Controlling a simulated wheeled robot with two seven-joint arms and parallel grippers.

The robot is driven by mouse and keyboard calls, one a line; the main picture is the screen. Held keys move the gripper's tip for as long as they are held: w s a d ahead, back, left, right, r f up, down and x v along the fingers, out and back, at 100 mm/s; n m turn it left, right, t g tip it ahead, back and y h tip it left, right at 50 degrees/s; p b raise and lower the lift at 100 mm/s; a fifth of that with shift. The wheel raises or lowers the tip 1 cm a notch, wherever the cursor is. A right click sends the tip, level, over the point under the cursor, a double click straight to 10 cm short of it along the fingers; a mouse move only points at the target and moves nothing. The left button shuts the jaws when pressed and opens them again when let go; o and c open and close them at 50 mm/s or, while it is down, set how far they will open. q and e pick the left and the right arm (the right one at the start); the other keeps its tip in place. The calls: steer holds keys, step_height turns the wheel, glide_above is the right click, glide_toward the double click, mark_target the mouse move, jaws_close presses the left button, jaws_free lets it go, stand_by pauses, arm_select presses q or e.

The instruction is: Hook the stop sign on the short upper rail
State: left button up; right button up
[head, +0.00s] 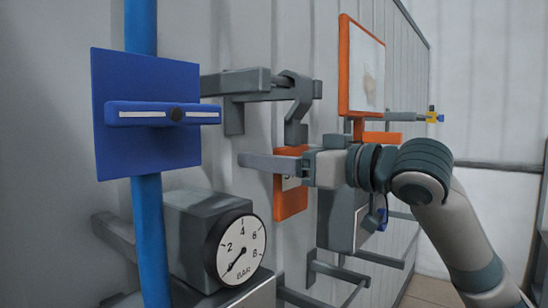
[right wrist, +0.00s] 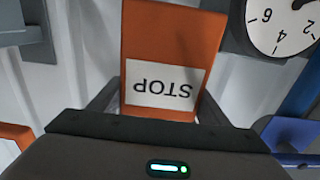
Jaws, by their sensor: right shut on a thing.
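The stop sign (head: 290,205) is an orange plate with a white label. My right gripper (head: 268,163) is shut on it, and the plate hangs below the fingers. In the right wrist view the sign (right wrist: 165,35) fills the space between the fingers, its word STOP upside down. A dark grey hook (head: 297,128) rises just above the gripper, by the end of the short upper rail (head: 235,83). I cannot tell whether the hook touches the rail. One finger and part of the sign are hidden. My left gripper is not in view.
A blue post (head: 151,235) with a blue panel (head: 150,150) stands at the left. A pressure gauge (head: 240,248) sits low beside it. An orange-framed board (head: 362,68) is above my right wrist. Lower grey rails (head: 340,270) run below.

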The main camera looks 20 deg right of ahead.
steer(key=o, duration=1.5)
steer(key=shift+s, duration=0.1)
steer(key=shift+b+v, duration=3.95)
steer(key=shift+v, duration=4.7)
steer(key=shift+f, duration=0.1)
